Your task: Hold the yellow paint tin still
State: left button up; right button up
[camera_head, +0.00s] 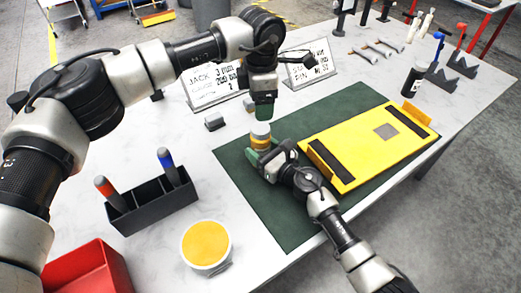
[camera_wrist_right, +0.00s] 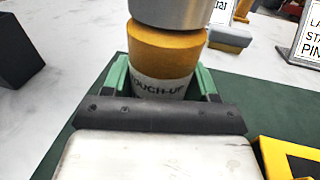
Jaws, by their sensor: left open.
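The yellow paint tin (camera_head: 260,143) stands on the green mat, upright, with a grey lid, a yellow band and a pale label reading "OUCH-UP" in the right wrist view (camera_wrist_right: 165,55). My right gripper (camera_head: 268,165) comes in low from the front right. Its green fingers (camera_wrist_right: 165,90) lie against both sides of the tin's lower part, shut on it. My left gripper (camera_head: 264,110) is open and points down right above the lid. Whether its fingertips touch the lid cannot be told. The tin's base is hidden behind the right gripper.
A yellow panel with black strips (camera_head: 370,145) lies on the mat (camera_head: 290,225) to the right. A white tub with yellow contents (camera_head: 206,244), a black holder with two markers (camera_head: 150,205) and a red bin (camera_head: 85,275) are at left. Signs (camera_head: 213,87) stand behind.

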aim_at(260, 128)
grip_shut()
pick_arm(q)
jog(key=m, duration=2.2)
jog(key=shift+f, duration=4)
